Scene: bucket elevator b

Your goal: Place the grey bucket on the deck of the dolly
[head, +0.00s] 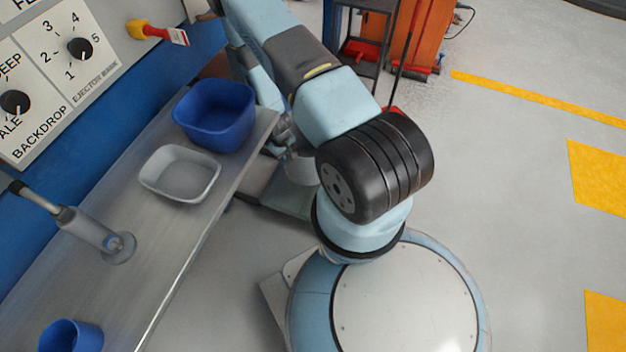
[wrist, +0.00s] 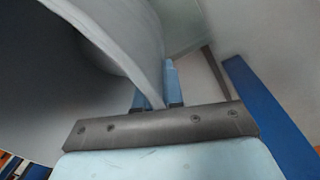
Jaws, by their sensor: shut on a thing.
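My gripper (head: 284,130) is beyond the bench's right edge, partly hidden by my arm in the head view. In the wrist view its two blue fingers (wrist: 158,95) are shut on the wall of a grey bucket (wrist: 120,25), one finger on each side of the rim. A small part of the bucket (head: 300,169) shows below the gripper in the head view. A flat grey-green surface (head: 283,197), apparently the dolly's deck, lies low beneath it, mostly hidden by my arm. I cannot tell whether the bucket touches the deck.
A metal bench (head: 185,245) on the left bears a blue bin (head: 215,118), a shallow grey tray (head: 180,174), a lever (head: 95,232) and a blue cup (head: 72,338). A rack (head: 362,45) and an orange cabinet (head: 408,35) stand behind. Floor on the right is clear.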

